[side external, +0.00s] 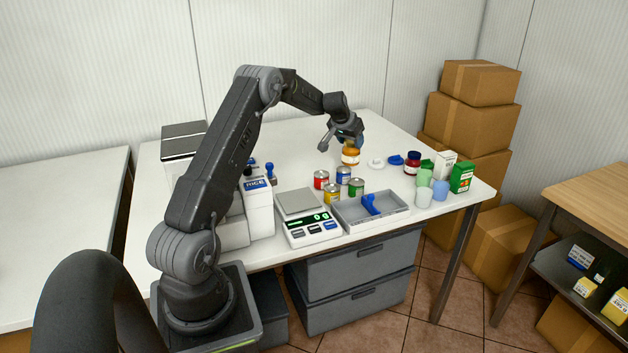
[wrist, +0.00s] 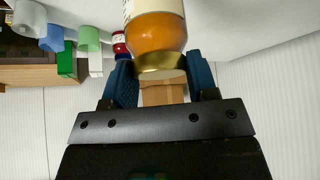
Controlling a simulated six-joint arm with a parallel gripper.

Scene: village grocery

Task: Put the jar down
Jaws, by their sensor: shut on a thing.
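The jar (side external: 350,157) has orange contents, a pale label and a gold lid. It also shows large in the wrist view (wrist: 155,33), with its lid towards my gripper. My gripper (side external: 347,143) is over the far right part of the white table (side external: 290,140). In the wrist view its blue fingers (wrist: 160,75) stand on both sides of the jar's lid end, shut on it. The jar looks upright in the side view. I cannot tell whether its base touches the table.
A white disc (side external: 376,163), a blue lid (side external: 396,160) and a dark red jar (side external: 412,162) stand right of the held jar. Several cans (side external: 332,193) stand in front, near a scale (side external: 309,222) and grey tray (side external: 388,224). Table behind is clear.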

